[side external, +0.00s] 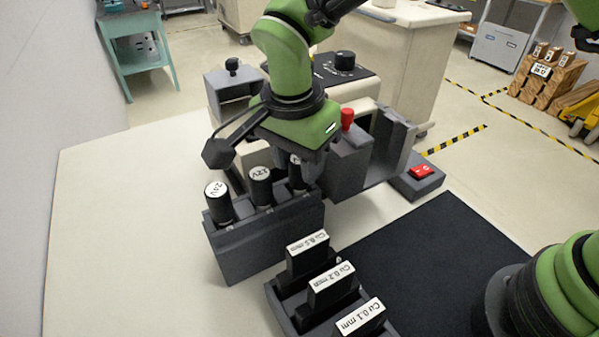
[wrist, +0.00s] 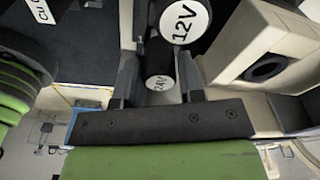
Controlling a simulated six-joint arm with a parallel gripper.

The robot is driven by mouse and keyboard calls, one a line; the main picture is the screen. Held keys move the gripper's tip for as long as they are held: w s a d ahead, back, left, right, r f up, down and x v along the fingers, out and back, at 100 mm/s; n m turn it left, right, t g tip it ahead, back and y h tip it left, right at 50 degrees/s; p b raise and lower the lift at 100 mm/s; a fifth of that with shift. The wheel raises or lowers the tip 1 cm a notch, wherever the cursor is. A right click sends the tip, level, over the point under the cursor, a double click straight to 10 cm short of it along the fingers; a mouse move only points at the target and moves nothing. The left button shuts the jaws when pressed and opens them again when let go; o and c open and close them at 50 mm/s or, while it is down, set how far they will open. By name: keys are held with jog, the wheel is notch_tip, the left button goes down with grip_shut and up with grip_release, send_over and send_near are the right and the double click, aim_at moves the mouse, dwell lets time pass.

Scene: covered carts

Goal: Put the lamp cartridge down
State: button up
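A dark lamp cartridge (side external: 297,177) is at the right end of the grey rack (side external: 262,240). Its white label is mostly hidden by my gripper (side external: 304,168) in the side view. In the wrist view this cartridge (wrist: 160,60) stands between the two fingers of my gripper (wrist: 159,75), which appear closed on its sides; its label seems to read 24V. It looks upright and in line with the others; whether its base rests in the rack is hidden.
A holder with labelled Cu plates (side external: 318,290) stands in front, beside a dark mat (side external: 435,260). A grey device with a red knob (side external: 347,120) stands close behind my gripper. A red switch (side external: 421,171) is at right. The tabletop at left is clear.

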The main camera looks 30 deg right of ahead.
notch_tip(320, 180, down, 2)
jog(key=shift+d, duration=0.15)
jog(key=shift+c, duration=0.5)
jog(key=c, duration=0.5)
jog(key=shift+c, duration=0.2)
